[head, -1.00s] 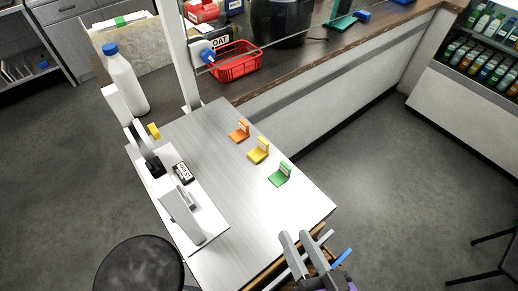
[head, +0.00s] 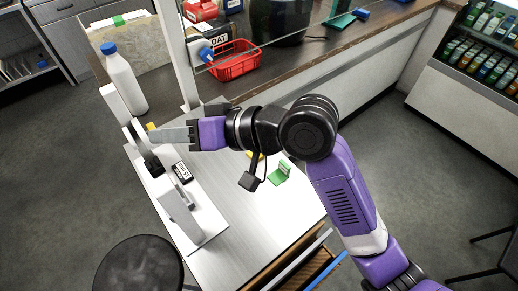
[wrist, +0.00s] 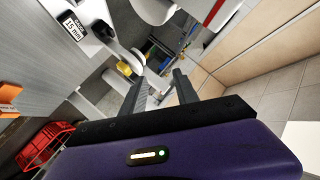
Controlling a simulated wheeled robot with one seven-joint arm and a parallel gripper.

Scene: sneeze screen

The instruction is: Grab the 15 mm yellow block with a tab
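A small yellow block (head: 152,126) shows at the white gauge stand, just beyond my gripper's fingertips. The same yellow piece shows in the wrist view (wrist: 124,69), left of the fingers and apart from them. A second yellow block, with an upright tab in the earlier view, is on the table; only a sliver (head: 257,155) shows under my arm. I cannot read a size on either block. My gripper (wrist: 158,76) is open, with nothing between its fingers. In the head view my gripper (head: 152,135) reaches left above the table toward the stand.
The white gauge stand (head: 208,222) fills the table's left side, with a label (wrist: 73,26) reading 15 mm. A green tabbed block (head: 279,174) and an orange block (wrist: 9,93) lie on the table. A white bottle (head: 124,80), red basket (wrist: 42,148) and stool (head: 140,268) are nearby.

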